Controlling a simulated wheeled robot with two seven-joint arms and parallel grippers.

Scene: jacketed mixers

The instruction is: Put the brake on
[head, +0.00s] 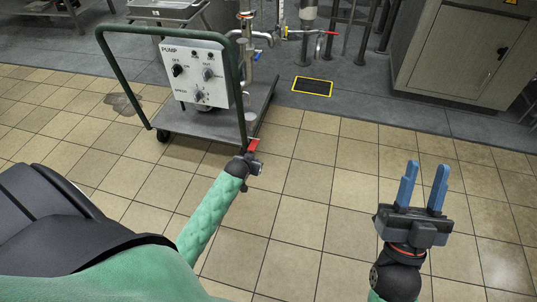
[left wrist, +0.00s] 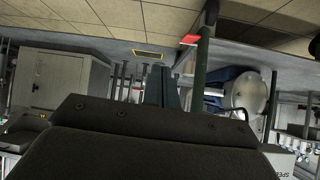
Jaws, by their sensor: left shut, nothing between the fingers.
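The pump cart has a grey deck (head: 205,122), a green tube handle frame (head: 130,80) and a white PUMP control box (head: 196,72). A small red brake pedal (head: 253,145) sticks out at the deck's near right corner; it also shows in the left wrist view (left wrist: 190,39), beside the green post. My left gripper (head: 248,161) is just below the pedal in the head view, its fingers mostly hidden there. In the left wrist view its fingers (left wrist: 161,86) are together and empty; whether it touches the pedal is unclear. My right gripper (head: 424,175) is open and empty over the tiles.
The tiled floor (head: 330,190) around the cart is clear. A wet-looking stain (head: 124,103) lies left of the cart. A yellow-edged black floor plate (head: 312,86) lies behind it to the right. A grey cabinet (head: 460,52) stands at the back right; pipes and posts stand at the back.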

